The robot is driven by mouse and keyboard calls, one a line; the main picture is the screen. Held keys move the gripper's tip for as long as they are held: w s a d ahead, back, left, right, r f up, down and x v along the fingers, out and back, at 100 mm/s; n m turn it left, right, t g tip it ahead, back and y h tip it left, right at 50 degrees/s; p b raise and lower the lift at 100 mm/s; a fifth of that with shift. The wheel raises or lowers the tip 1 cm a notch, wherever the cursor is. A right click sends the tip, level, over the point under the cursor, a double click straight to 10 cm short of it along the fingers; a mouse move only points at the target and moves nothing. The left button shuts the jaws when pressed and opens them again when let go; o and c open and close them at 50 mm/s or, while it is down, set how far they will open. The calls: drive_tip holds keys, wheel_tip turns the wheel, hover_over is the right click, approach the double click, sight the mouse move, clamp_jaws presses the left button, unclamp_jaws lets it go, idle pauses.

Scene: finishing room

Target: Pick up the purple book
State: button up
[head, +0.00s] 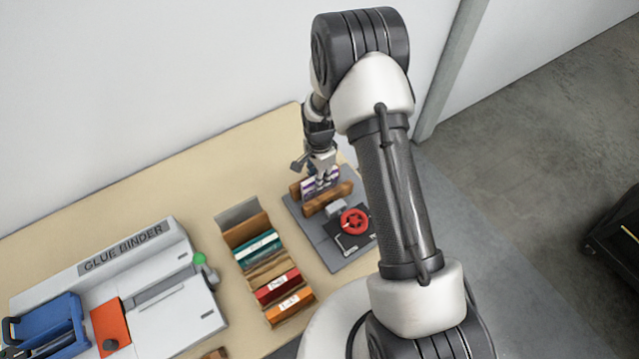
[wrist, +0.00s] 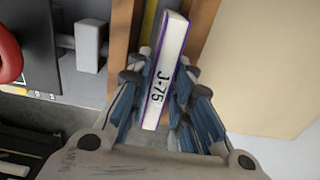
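The purple book (head: 321,184) stands upright between the wooden jaws (head: 327,199) of a press on the bench. In the wrist view its white spine (wrist: 164,85), with purple edges and the label "J-75", faces me. My gripper (head: 321,172) is over the book, with its fingers down on either side of it. In the wrist view the blue-padded fingers (wrist: 164,75) lie close against both faces and look shut on it. The lower part of the book is hidden by the jaws and fingers.
The press's red handwheel (head: 355,222) is in front of the jaws. A wooden rack (head: 265,268) with teal, red and orange books stands to the left. The glue binder (head: 125,290) is further left. Bare bench (head: 110,205) lies behind these, along the wall.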

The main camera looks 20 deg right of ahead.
clamp_jaws()
drive_tip(key=shift+r, duration=0.15)
